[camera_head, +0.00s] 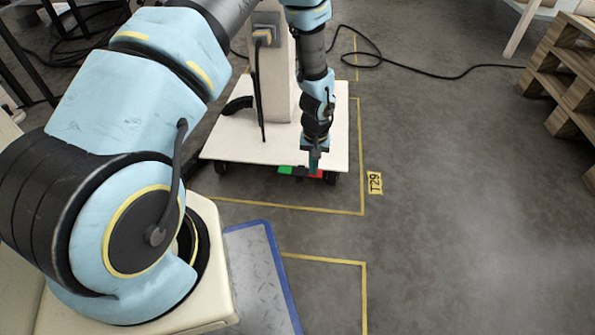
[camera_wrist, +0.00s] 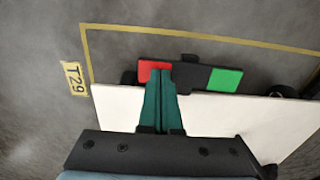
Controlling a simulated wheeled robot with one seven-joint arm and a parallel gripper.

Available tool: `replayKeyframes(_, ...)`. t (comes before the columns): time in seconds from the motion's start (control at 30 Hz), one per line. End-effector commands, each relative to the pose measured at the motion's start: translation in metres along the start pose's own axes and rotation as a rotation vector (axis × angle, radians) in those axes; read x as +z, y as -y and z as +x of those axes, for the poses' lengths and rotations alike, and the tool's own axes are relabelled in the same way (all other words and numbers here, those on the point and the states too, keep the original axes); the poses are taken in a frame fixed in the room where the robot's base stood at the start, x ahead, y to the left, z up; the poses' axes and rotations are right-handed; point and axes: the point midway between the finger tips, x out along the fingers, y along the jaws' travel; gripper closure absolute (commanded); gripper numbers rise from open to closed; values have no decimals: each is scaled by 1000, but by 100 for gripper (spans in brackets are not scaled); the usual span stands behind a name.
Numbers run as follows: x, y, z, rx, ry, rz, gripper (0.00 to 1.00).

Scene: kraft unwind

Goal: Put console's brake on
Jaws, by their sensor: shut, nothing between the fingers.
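The console (camera_head: 250,147) stands on a cream base plate with casters and carries an upright column. At its front edge is a dark brake bar with a green pad (camera_head: 285,169) on the left and a red pad (camera_head: 319,174) on the right. In the wrist view the red pad (camera_wrist: 147,68) is on the left and the green pad (camera_wrist: 225,80) on the right. My gripper (camera_head: 314,168) points down at the red pad; its teal fingers (camera_wrist: 161,74) are together and empty, covering part of it. I cannot tell whether they touch it or whether the bar is tilted.
Yellow floor lines (camera_head: 290,206) frame the console, with a T29 label (camera_head: 374,183) at right. A black cable (camera_head: 440,74) lies behind. Wooden pallets (camera_head: 565,70) stand far right, and a blue-edged plate (camera_head: 258,275) lies in front. The floor at right is clear.

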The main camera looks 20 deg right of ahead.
Motion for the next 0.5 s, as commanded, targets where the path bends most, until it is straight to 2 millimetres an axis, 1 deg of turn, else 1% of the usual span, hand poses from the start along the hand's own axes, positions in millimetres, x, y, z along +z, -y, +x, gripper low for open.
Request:
replayKeyframes(0.17,0,0,3,0,0,0,100)
replayKeyframes(0.27,0,0,2,1,0,0,100)
replayKeyframes(0.37,0,-1,-2,1,0,1,100)
replayKeyframes(0.5,0,-1,-13,1,0,1,100)
